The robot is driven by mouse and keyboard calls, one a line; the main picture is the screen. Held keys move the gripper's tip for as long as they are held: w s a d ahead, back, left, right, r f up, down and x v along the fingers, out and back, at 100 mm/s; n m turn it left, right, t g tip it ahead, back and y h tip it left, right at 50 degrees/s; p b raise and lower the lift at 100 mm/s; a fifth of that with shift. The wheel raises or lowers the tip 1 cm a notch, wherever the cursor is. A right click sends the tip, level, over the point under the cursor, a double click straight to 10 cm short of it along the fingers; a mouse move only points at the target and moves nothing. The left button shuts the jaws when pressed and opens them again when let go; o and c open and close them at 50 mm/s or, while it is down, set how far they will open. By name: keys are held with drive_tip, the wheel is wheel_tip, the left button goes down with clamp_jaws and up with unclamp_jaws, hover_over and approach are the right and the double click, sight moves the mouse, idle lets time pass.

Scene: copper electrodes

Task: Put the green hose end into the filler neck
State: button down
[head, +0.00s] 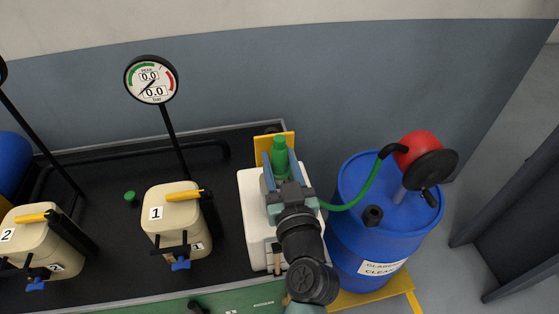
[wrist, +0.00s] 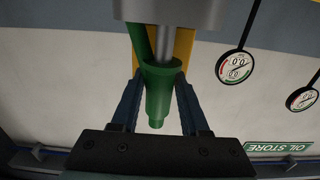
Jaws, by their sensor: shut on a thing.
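My gripper (head: 280,168) is shut on the green hose end (head: 279,149), above the white container (head: 255,205). The green hose (head: 355,195) runs from beside my gripper to the pump on the blue drum. In the wrist view, which is upside down, the hose end (wrist: 158,92) sits between my two fingers (wrist: 158,108). Its wide end faces a grey block (wrist: 170,10), with a metal rod (wrist: 166,43) meeting it. I cannot tell whether the rod is inside it. I cannot make out the filler neck; my gripper and wrist hide part of the container's top.
A yellow plate (head: 263,147) stands behind the hose end. The blue drum (head: 350,240) with a red pump (head: 418,148) is on the right. Beige canisters (head: 165,228) and a gauge on a post (head: 151,80) are on the left. A small green cap (head: 131,197) lies on the black bench (head: 100,190).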

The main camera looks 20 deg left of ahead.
drive_tip(key=shift+f+b, duration=1.7)
drive_tip(key=shift+b, duration=0.15)
unclamp_jaws()
drive_tip(key=b+v, duration=0.3)
drive_tip(key=v, duration=0.7)
drive_tip(key=shift+b, duration=0.3)
idle(0.7)
drive_tip(key=shift+s+d, duration=0.1)
drive_tip(key=b+v, duration=0.2)
drive_tip(key=v, duration=1)
drive_tip(key=shift+s+d+b, duration=0.2)
drive_tip(key=shift+s+b, duration=0.1)
drive_tip(key=shift+b, duration=0.1)
